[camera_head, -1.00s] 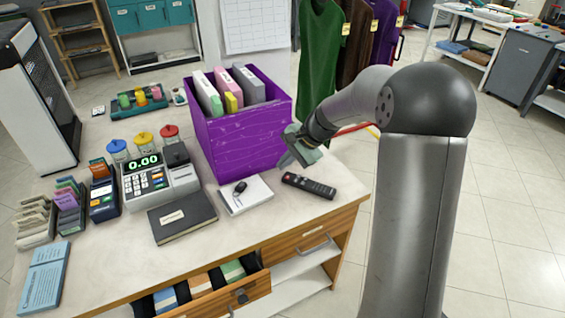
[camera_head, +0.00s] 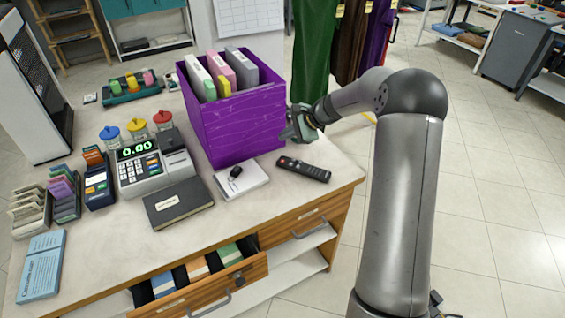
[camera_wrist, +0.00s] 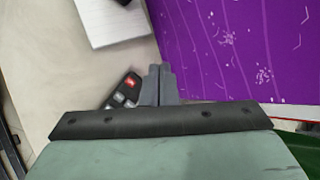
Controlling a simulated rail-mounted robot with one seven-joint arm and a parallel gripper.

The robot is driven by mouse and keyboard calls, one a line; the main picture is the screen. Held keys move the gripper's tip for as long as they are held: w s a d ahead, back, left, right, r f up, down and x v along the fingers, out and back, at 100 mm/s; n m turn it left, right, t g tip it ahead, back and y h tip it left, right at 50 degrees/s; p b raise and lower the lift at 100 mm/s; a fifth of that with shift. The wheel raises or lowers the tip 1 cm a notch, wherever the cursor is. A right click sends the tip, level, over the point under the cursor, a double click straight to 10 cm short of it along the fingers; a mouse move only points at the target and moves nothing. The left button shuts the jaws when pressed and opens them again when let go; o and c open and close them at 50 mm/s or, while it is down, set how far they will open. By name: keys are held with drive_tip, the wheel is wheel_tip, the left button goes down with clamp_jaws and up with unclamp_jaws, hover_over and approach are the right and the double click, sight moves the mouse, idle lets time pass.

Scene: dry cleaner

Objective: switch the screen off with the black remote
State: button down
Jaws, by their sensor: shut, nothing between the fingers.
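The black remote (camera_head: 304,169) lies on the counter near its right end, just right of a white notepad. It also shows in the wrist view (camera_wrist: 128,88), partly hidden by my gripper, with a red button at its visible end. My gripper (camera_head: 291,133) is above the counter beside the right side of the purple box, behind the remote in the head view. In the wrist view its fingers (camera_wrist: 158,75) are together and empty. The screen showing green 0.00 is on the cash register (camera_head: 138,151); no other lit screen is in view.
The purple box (camera_head: 240,128) with binders stands close to my gripper. A white notepad (camera_head: 255,184) with a small black object lies left of the remote. A black book (camera_head: 178,203) lies further left. The drawer (camera_head: 215,285) below is open. Garments hang behind.

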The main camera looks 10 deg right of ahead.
sight(286, 162)
wheel_tip(286, 162, down, 8)
drive_tip(key=b, duration=0.4)
drive_tip(key=shift+r, duration=0.2)
drive_tip(key=shift+f+b, duration=0.1)
drive_tip(key=shift+b, duration=0.25)
idle(1.3)
drive_tip(key=shift+f, duration=0.3)
drive_tip(key=shift+f+b, duration=0.35)
drive_tip(key=shift+b, duration=0.25)
idle(0.3)
idle(0.3)
drive_tip(key=shift+r+p, duration=0.5)
drive_tip(key=shift+r, duration=0.3)
drive_tip(key=shift+r+p, duration=1.6)
drive_tip(key=shift+r, duration=0.9)
